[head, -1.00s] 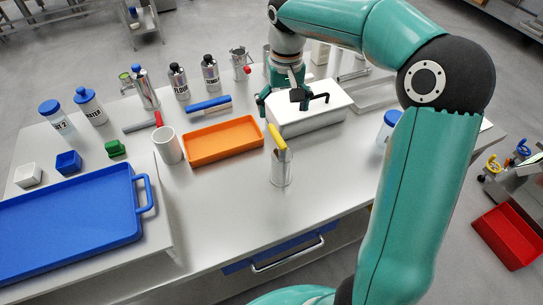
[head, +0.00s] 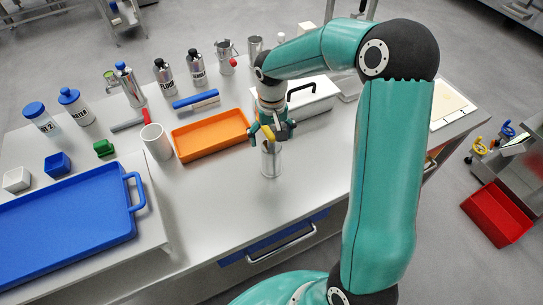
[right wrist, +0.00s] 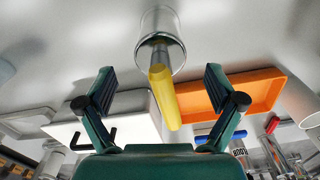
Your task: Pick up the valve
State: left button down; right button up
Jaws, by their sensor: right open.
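My right gripper (head: 272,132) is open above the clear cylindrical holder (head: 271,163) in front of the orange tray. A yellow-handled tool (right wrist: 164,95) stands tilted in that holder. In the right wrist view its handle lies between my open right fingers (right wrist: 160,74), with a gap on both sides. I cannot tell whether this tool is the valve. A yellow handwheel (head: 480,147) and a blue handwheel (head: 507,130), which look like valve wheels, are on a metal cart at the far right, well away from the gripper. My left gripper is not in view.
An orange tray (head: 207,151) is left of the gripper and a white box (head: 312,98) with a black handle is behind it. A white cup (head: 156,142) and a blue tray (head: 65,235) are farther left. The front middle of the table is clear.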

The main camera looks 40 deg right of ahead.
aim_at(271, 144)
jog(key=shift+f, duration=1.55)
jog(key=shift+c, duration=0.4)
grip_shut()
